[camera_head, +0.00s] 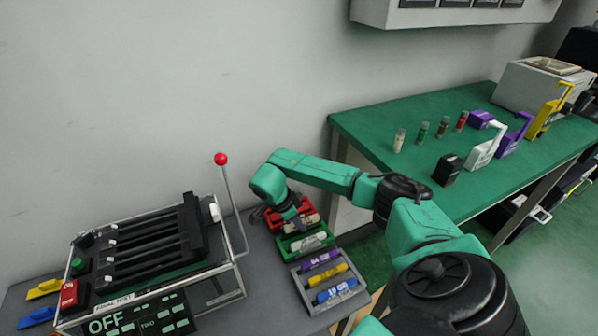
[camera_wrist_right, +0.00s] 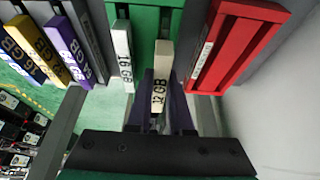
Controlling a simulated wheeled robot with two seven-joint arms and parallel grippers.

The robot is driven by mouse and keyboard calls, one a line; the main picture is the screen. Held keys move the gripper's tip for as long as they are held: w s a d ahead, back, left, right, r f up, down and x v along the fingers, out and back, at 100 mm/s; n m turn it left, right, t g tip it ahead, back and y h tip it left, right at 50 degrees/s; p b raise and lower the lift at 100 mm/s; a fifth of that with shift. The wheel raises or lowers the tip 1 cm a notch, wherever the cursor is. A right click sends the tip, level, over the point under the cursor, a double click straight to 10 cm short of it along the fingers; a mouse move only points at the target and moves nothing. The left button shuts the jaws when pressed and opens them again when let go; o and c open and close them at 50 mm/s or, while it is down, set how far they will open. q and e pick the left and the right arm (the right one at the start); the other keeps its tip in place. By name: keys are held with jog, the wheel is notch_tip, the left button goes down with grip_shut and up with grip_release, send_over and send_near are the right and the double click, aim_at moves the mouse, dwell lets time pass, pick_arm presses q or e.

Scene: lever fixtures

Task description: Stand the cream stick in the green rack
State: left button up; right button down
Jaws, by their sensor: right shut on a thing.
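A pale grey stick (camera_wrist_right: 121,55) stands in the green rack's other slot. My left gripper is not in view.
The red rack (camera_wrist_right: 235,40) stands right beside the green one. The grey rack (camera_head: 305,292) holds purple, yellow and blue sticks. A black test fixture (camera_head: 150,245) with a red-knobbed lever (camera_head: 221,159) is to the left. A green table (camera_head: 370,120) with small items is at the right.

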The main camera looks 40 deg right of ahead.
jog(key=shift+f+b, duration=0.9)
jog(key=shift+f, duration=0.25)
jog(key=c, duration=0.7)
grip_release()
jog(key=shift+c, duration=0.2)
jog(key=shift+r, duration=0.1)
jog(key=p+v, duration=0.1)
jog(key=v, duration=1.3)
jog(key=shift+r, duration=0.25)
jog(key=shift+s+a, duration=0.1)
